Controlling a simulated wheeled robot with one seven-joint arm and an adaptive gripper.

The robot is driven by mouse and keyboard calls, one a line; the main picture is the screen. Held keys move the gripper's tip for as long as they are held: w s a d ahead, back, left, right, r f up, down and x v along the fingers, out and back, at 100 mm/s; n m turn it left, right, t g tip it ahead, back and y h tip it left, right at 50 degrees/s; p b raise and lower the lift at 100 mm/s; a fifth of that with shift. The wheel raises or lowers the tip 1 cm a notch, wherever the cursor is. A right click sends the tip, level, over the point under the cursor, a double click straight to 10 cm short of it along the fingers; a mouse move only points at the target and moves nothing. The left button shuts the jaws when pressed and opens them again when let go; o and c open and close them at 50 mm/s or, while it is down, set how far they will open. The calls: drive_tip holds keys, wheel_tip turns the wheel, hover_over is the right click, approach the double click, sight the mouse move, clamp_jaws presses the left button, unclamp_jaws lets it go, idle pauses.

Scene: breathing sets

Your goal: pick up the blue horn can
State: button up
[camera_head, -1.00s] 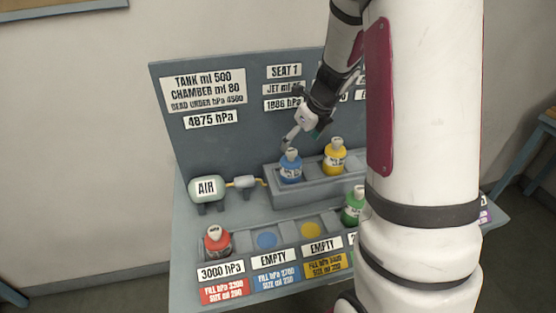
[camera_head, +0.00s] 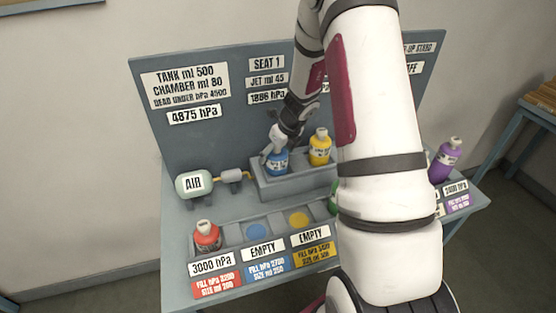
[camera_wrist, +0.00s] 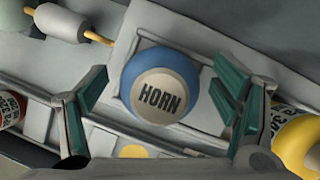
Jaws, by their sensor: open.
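The blue horn can (camera_head: 277,162) stands upright in the left socket of the raised grey block on the bench. In the wrist view its round top, marked HORN, and blue shoulder (camera_wrist: 160,62) show from above. My gripper (camera_head: 274,150) is over the can, pointing down at it. In the wrist view my gripper (camera_wrist: 155,105) is open, with one green-padded finger on each side of the can. The pads look apart from the can. The can's lower body is hidden in the wrist view.
A yellow can (camera_head: 320,150) stands close to the right in the same block (camera_head: 300,187). The AIR tank (camera_head: 194,184) is at left. A red can (camera_head: 207,236) stands in the front row beside empty blue and yellow spots. A purple can (camera_head: 444,162) stands far right. My arm hides part of the bench.

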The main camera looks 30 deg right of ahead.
drive_tip(key=shift+x, duration=1.25)
drive_tip(key=c, duration=1.4)
drive_tip(key=shift+r, duration=0.1)
